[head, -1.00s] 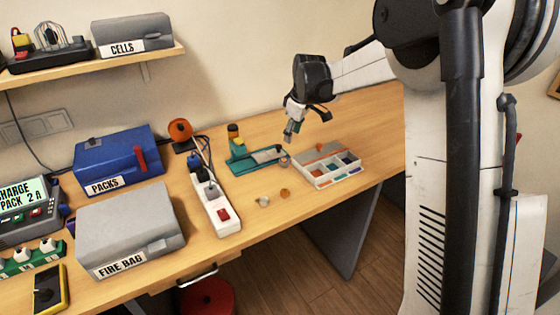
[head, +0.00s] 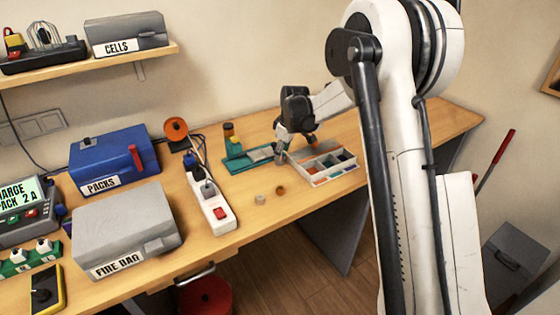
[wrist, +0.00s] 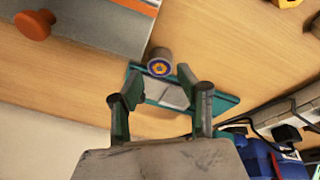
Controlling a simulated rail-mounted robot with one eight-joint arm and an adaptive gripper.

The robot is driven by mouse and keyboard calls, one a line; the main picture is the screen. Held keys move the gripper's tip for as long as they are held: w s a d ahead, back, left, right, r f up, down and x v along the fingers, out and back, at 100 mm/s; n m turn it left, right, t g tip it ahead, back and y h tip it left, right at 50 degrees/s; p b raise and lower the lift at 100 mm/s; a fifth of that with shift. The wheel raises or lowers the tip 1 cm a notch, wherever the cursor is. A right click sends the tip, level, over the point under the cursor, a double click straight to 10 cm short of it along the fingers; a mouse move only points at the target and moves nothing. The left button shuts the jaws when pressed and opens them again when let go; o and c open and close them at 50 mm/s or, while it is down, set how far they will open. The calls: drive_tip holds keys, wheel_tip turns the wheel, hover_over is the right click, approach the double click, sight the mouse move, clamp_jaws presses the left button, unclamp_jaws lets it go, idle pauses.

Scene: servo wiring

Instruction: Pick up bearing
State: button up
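A short grey cylinder (wrist: 160,62) with an orange and blue round face stands just beyond my fingertips in the wrist view; it may be the bearing, but I cannot tell for sure. My gripper (wrist: 160,90) is open, its two fingers apart with nothing between them. The cylinder is beside the teal tray (wrist: 222,100). In the head view my gripper (head: 281,152) is low over the bench between the teal tray (head: 238,165) and the compartment box, and it hides the cylinder.
The compartment box (head: 325,183) stands close to the right of my gripper. A small pale round piece (head: 260,199) and a brown one (head: 280,190) lie nearer the bench front. A white power strip (head: 212,205) is to the left.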

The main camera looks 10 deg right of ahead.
drive_tip(key=shift+x, duration=1.95)
drive_tip(key=shift+a+r, duration=0.1)
clamp_jaws()
drive_tip(key=shift+r, duration=0.1)
